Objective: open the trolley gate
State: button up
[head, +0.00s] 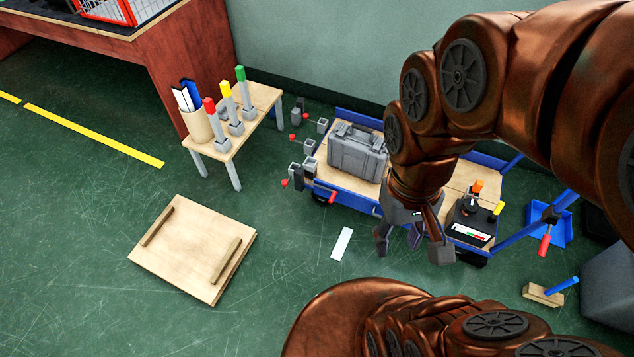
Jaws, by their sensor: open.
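The low trolley (343,181) has a wooden deck and blue side rails. It stands by the wall, right of centre. A grey case (357,152) sits on its deck, and a black device with orange and yellow knobs (469,220) sits at its right end. Blue bars (524,229) slant out at the right end; I cannot tell whether one is the gate. Small grey brackets with red knobs (303,173) are at the left end. My gripper (413,250) is open and empty, pointing down over the trolley's front side. My arm hides part of the deck and back rail.
A small wooden table (262,98) with coloured-top posts and a cup stands left of the trolley. A wooden board with two bars (192,249) lies on the floor. A blue dustpan (560,226) and a brush (544,294) lie right. The floor at left is clear.

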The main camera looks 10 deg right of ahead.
aim_at(353, 199)
jog(key=u, duration=0.35)
jog(key=k, duration=0.45)
jog(key=u, duration=0.85)
jog(key=i, duration=0.8)
jog(key=z, duration=0.7)
